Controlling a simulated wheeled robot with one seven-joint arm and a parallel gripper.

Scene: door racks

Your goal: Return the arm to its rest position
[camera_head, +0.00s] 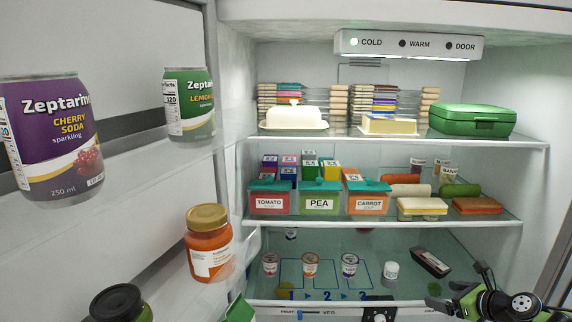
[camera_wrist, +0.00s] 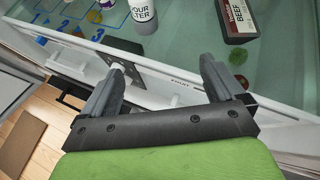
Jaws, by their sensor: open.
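My gripper (camera_wrist: 163,66) shows in the wrist view with its two dark fingers spread apart and nothing between them. It is in front of the fridge's lower front edge, with the bottom glass shelf (camera_wrist: 190,30) beyond. In the head view, part of my green and black arm (camera_head: 484,301) shows at the bottom right, in front of the lower shelf.
The open door at left holds a purple can (camera_head: 52,140), a green can (camera_head: 188,105) and an orange jar (camera_head: 208,244). Tubs, including a pea tub (camera_head: 319,199), fill the middle shelf. Small cups (camera_head: 310,265) stand on the bottom shelf. Wooden floor (camera_wrist: 25,125) shows below left.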

